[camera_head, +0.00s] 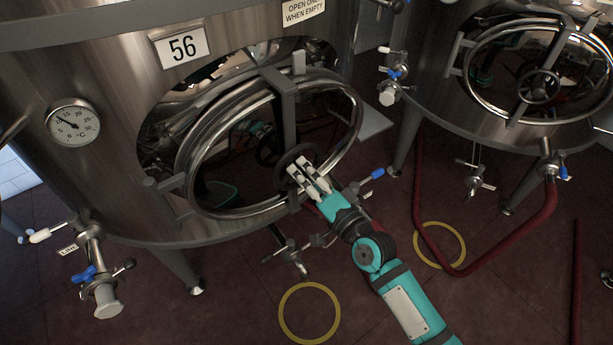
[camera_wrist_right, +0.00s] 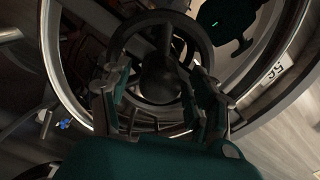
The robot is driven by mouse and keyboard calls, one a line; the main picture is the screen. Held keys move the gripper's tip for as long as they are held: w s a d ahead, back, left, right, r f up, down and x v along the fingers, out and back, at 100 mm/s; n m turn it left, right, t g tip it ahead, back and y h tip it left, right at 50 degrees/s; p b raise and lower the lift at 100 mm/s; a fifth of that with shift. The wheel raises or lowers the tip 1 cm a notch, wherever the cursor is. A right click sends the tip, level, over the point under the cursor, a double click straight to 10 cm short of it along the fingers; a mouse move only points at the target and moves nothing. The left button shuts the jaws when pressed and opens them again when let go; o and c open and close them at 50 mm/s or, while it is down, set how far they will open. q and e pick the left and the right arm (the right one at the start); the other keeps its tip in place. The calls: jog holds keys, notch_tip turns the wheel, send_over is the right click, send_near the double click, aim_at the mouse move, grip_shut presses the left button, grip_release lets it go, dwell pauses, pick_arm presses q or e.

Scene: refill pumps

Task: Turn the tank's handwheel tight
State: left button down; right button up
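The tank (camera_head: 120,150) with the number plate 56 is on the left in the head view. Its oval door with a shiny steel rim (camera_head: 345,150) is crossed by a grey bar (camera_head: 285,98). The dark round handwheel (camera_head: 268,150) sits near the middle of the door. My right gripper (camera_head: 300,172) reaches it from the lower right. In the right wrist view, its fingers (camera_wrist_right: 160,95) are spread wide at the left and right of the handwheel (camera_wrist_right: 160,18), overlapping its rim. Contact with the rim is unclear. My left gripper is not in view.
A second tank (camera_head: 430,90) with its own oval door stands at the right. A dark red hose (camera_head: 490,262) runs along the floor. Valves with blue handles (camera_head: 83,273) stick out below the tanks. Yellow rings (camera_head: 309,340) mark the floor.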

jog(key=v, duration=1.2)
dwell(0.4)
jog(key=s+d+f+n+g+h, duration=0.15)
jog(key=d+f, duration=0.25)
jog(key=f, duration=0.7)
jog(key=s+d+f+n+g+h, duration=0.1)
jog(key=d+f+g+h, duration=0.15)
jog(key=f, duration=0.75)
jog(key=s+d+f+n+g+h, duration=0.1)
jog(key=s+d+f+h, duration=0.2)
jog(key=f, duration=0.8)
jog(key=s+d+f+n+g+h, duration=0.2)
jog(key=s+d+f+n+g, duration=0.3)
jog(key=s+f, duration=0.8)
jog(key=s+d+f+g, duration=0.1)
jog(key=s+f, duration=0.3)
jog(key=s, duration=0.4)
jog(key=s+d+f+g+h, duration=0.1)
jog(key=s+f, duration=0.3)
jog(key=s, duration=0.5)
jog(key=shift+s+d+f+g+h, duration=0.2)
jog(key=shift+s+g+h, duration=0.15)
jog(key=shift+g, duration=0.45)
jog(key=shift+n, duration=0.25)
